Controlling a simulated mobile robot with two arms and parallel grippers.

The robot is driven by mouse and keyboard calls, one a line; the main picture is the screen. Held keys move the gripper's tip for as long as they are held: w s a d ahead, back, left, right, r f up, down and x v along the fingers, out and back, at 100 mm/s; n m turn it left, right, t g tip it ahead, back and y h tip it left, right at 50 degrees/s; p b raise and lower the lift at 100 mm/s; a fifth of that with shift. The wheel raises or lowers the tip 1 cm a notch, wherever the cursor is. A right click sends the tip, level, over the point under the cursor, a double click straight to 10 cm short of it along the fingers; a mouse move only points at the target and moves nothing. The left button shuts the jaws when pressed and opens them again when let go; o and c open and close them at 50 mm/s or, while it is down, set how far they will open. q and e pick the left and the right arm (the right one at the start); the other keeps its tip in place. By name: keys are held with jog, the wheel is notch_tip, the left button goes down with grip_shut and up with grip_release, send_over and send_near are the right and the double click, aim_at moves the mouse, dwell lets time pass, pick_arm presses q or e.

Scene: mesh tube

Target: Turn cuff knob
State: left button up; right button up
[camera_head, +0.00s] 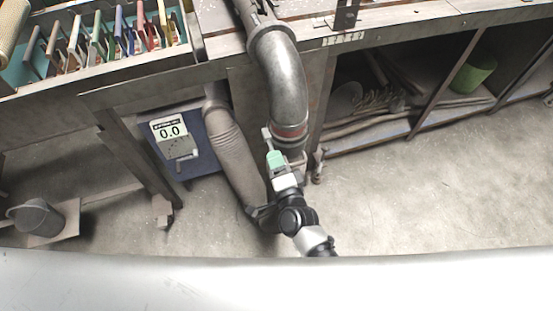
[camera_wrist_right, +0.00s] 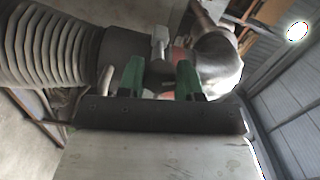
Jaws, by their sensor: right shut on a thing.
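My right gripper (camera_head: 275,150) is in the middle of the head view, at the lower end of a grey metal elbow pipe (camera_head: 283,75). In the right wrist view its two green fingers (camera_wrist_right: 160,78) are shut on the pale grey cuff knob (camera_wrist_right: 159,42), which shows upright between them. The part of the knob in the grip is largely hidden. A dark cuff (camera_wrist_right: 122,48) lies just behind, between the ribbed hose (camera_wrist_right: 45,45) and the elbow. A reddish ring (camera_wrist_right: 181,58) shows at the elbow's mouth. My left gripper is not in view.
The hose (camera_head: 233,150) hangs beside a blue box with a display (camera_head: 169,131) reading 0.0. A bench (camera_head: 225,50) with a rack of coloured boards stands behind. Shelves (camera_head: 425,125) are at right, a bucket (camera_head: 38,217) at lower left. The right floor is clear.

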jog(key=n+p, duration=0.1)
jog(key=n, duration=0.2)
jog(key=shift+n, duration=0.3)
jog(key=shift+f+n+p, duration=0.1)
jog(key=shift+n+p, duration=0.25)
jog(key=shift+n, duration=1.15)
jog(key=o, duration=0.9)
jog(key=shift+s+d, duration=0.1)
jog(key=shift+s, duration=0.05)
jog(key=shift+n, duration=0.3)
jog(key=b+v, duration=0.1)
jog(key=v, duration=0.9)
jog(key=shift+s, duration=0.3)
